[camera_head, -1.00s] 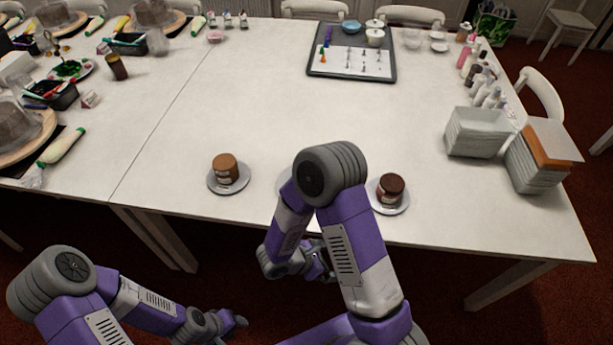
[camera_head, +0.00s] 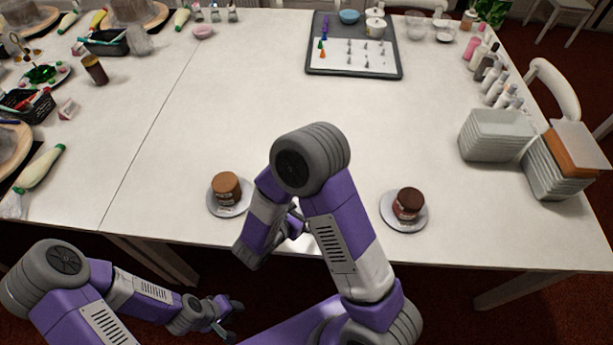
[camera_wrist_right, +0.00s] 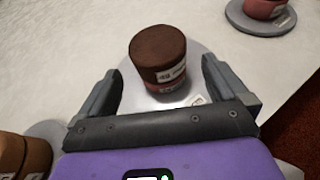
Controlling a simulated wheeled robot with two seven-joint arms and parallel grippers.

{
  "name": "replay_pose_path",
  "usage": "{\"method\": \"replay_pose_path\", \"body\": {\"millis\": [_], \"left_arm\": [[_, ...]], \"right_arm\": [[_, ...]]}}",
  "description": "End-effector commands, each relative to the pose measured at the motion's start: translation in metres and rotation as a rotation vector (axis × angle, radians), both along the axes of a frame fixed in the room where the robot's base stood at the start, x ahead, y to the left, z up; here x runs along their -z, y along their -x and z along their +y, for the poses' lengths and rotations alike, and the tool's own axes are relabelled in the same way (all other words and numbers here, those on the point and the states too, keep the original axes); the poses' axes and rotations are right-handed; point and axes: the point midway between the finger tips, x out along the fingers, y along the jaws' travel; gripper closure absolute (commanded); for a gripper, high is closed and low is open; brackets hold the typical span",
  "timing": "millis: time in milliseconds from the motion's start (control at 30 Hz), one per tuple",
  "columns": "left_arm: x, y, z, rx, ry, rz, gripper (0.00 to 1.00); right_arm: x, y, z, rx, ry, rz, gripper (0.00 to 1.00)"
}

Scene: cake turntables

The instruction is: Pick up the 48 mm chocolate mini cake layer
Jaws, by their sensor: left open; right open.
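A dark brown mini cake layer (camera_wrist_right: 158,58) with a label that seems to read 48 stands upright on a small plate (camera_wrist_right: 196,66) in the right wrist view. My right gripper (camera_wrist_right: 160,72) is open, with one finger on each side of the near part of the plate and the cake just beyond. No contact shows. In the head view my right arm hides this cake. My left gripper (camera_head: 229,319) is open and empty, low at the front, off the table edge.
A lighter brown cake (camera_head: 226,188) stands on a plate at left, and a dark-topped reddish cake (camera_head: 407,204) on a plate at right. White tubs (camera_head: 495,137) stand at the right; a grey tray (camera_head: 355,68) lies farther back. The middle of the table is clear.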

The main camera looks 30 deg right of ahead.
Motion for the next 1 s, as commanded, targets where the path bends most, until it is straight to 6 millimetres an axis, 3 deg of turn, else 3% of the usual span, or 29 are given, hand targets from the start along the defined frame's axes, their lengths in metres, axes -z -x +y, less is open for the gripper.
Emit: {"method": "replay_pose_path", "body": {"millis": [600,867,1000], "left_arm": [[0.016,0.0,0.0,0.0,0.0,0.0,0.57],[0.016,0.0,0.0,0.0,0.0,0.0,0.57],[0.016,0.0,0.0,0.0,0.0,0.0,0.57]], "right_arm": [[0.03,-0.031,-0.058,0.005,0.0,0.001,0.0],[0.031,-0.033,-0.061,0.001,0.0,0.0,0.0],[0.031,-0.033,-0.061,0.001,0.0,0.0,0.17]]}}
